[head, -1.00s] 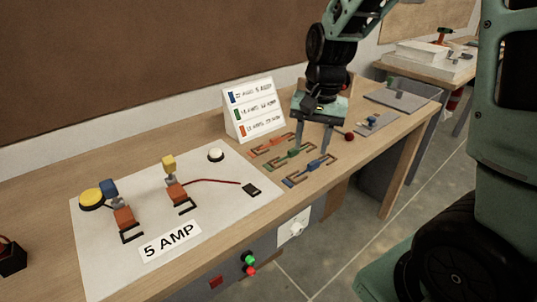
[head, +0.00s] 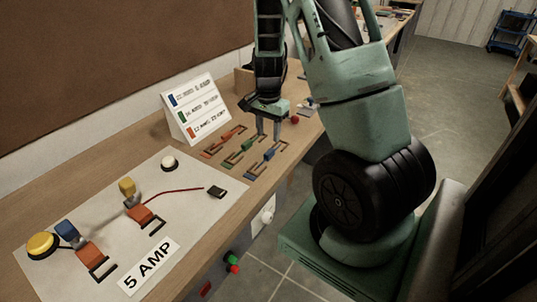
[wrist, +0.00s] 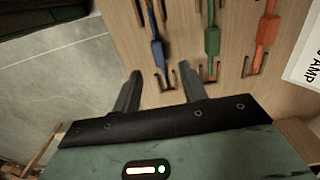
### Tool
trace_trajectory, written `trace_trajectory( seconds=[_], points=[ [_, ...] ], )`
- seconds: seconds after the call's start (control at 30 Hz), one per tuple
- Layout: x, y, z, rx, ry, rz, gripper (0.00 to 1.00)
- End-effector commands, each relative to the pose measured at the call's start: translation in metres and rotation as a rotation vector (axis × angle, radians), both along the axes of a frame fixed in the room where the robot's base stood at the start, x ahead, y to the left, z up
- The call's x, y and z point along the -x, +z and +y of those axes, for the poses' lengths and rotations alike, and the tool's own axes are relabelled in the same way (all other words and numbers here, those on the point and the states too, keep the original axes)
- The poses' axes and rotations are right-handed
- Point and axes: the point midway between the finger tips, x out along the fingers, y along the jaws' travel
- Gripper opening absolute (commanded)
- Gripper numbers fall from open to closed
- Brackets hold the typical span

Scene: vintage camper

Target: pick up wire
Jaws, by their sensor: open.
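Three wires lie side by side on the bench: a blue wire (head: 269,154), a green wire (head: 247,145) and an orange wire (head: 223,137). Each has a coloured middle block. My gripper (head: 269,132) is open and empty, close to the far end of the blue wire in the head view. In the wrist view the blue wire (wrist: 157,50) runs between my two fingers (wrist: 160,72), and its bracket-like end lies between them. The green wire (wrist: 212,40) and orange wire (wrist: 267,32) lie to the right. I cannot tell how high the fingertips are above the bench.
A white board (head: 185,220) with a "5 AMP" label (head: 149,266), switches and a red lead (head: 172,191) covers the left of the bench. A sign (head: 190,108) with coloured rows stands behind the wires. A red ball (head: 294,120) is just right of my gripper.

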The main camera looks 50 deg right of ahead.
Motion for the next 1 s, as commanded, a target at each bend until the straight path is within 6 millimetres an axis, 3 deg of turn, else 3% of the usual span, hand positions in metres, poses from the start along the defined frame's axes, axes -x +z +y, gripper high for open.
trace_trajectory(
  seconds=[0.33, 0.6, 0.93, 1.0],
  points=[
    [0.001, -0.028, -0.001, -0.001, 0.0, 0.001, 0.43],
    [0.003, -0.063, -0.002, -0.001, 0.0, 0.001, 0.43],
    [0.002, -0.071, -0.002, 0.001, 0.001, -0.001, 0.43],
    [0.002, -0.071, -0.002, 0.001, 0.001, -0.001, 0.26]
  ],
)
